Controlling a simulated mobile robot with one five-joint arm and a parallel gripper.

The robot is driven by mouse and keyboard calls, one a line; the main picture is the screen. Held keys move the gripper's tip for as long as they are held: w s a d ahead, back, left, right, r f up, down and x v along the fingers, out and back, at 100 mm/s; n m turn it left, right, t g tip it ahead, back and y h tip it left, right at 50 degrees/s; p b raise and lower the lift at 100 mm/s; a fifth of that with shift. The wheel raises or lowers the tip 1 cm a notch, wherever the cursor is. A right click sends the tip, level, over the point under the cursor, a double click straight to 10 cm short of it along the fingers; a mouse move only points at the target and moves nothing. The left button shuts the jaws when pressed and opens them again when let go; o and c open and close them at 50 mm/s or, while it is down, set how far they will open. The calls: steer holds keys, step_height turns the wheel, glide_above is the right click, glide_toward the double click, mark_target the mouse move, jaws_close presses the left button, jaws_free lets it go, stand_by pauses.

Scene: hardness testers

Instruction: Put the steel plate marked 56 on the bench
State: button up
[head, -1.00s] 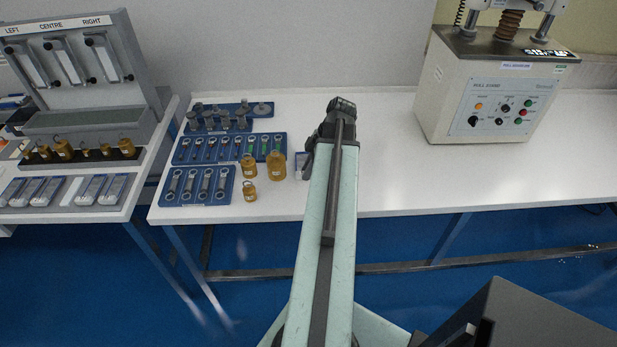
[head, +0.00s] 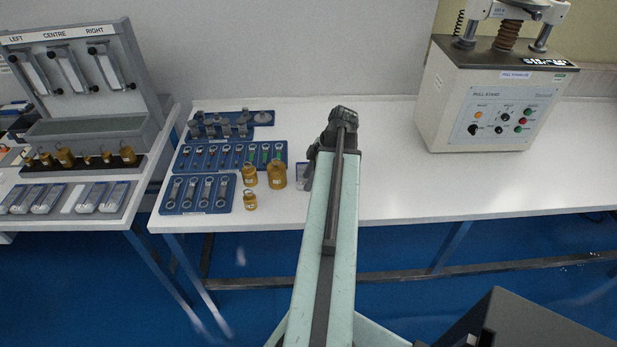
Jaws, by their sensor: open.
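I cannot make out a steel plate marked 56 in the head view; any such marking is too small to read or is hidden. The white bench (head: 420,195) runs across the middle. My gripper (head: 327,140) is at the far end of my pale green arm, over the bench. It is seen from behind, so its fingertips are mostly hidden, and nothing shows held in it. A small clear block (head: 303,172) stands on the bench just left of my gripper.
Several brass weights (head: 277,174) stand left of my arm, near blue trays of tools (head: 198,194). A pull stand (head: 492,100) stands at the back right. A grey rack (head: 85,85) is on the left table.

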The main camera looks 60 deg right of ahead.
steer(key=p+v, duration=0.9)
steer(key=v, duration=0.2)
steer(key=shift+s, duration=0.1)
